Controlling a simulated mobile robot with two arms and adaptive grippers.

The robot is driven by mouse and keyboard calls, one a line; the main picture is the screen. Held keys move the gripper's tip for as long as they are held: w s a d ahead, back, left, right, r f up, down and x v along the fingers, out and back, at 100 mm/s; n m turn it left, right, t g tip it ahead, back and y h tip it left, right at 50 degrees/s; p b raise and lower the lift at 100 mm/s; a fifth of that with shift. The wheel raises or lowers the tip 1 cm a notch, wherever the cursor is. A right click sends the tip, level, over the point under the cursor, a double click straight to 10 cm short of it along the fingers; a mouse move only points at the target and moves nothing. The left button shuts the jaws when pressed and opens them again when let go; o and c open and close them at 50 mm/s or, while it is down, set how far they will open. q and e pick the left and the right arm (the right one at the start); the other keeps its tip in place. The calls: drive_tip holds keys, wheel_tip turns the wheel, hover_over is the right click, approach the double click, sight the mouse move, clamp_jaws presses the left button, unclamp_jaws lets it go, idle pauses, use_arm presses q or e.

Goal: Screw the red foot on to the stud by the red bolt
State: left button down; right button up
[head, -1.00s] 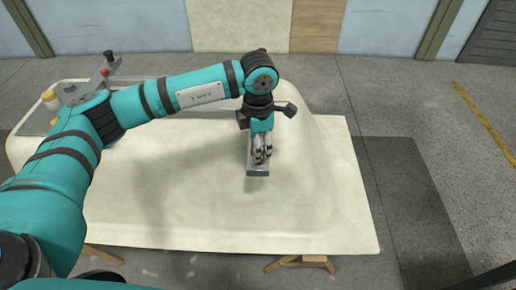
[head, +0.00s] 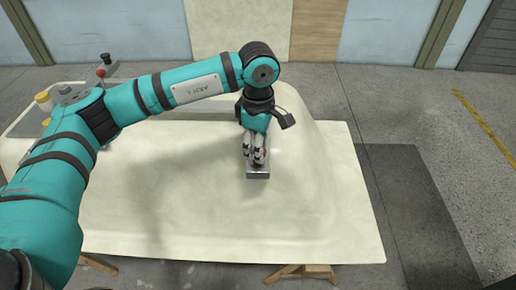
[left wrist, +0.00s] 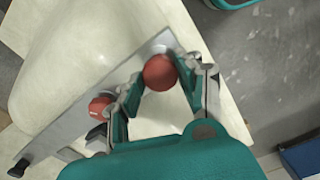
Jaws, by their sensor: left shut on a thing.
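My left gripper (head: 256,156) points down over the metal bar (head: 257,175) on the upturned cream shell. In the left wrist view, the gripper (left wrist: 160,76) is shut on a round red foot (left wrist: 159,72), one finger on each side, near the end of the grey metal bar (left wrist: 62,133). A second red round piece (left wrist: 98,105) shows farther along the bar, partly hidden by a finger; I cannot tell whether it is the red bolt. The stud is hidden under the foot, so I cannot see how they meet. My right gripper is not in view.
The cream shell (head: 180,215) rests on wooden trestles (head: 303,271). At the far left is a grey tray (head: 28,122) with yellow-lidded jars (head: 43,98) and another red piece (head: 101,73).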

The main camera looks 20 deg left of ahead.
use_arm(q)
drive_tip(key=c, duration=0.7)
unclamp_jaws()
drive_tip(key=shift+c, duration=1.1)
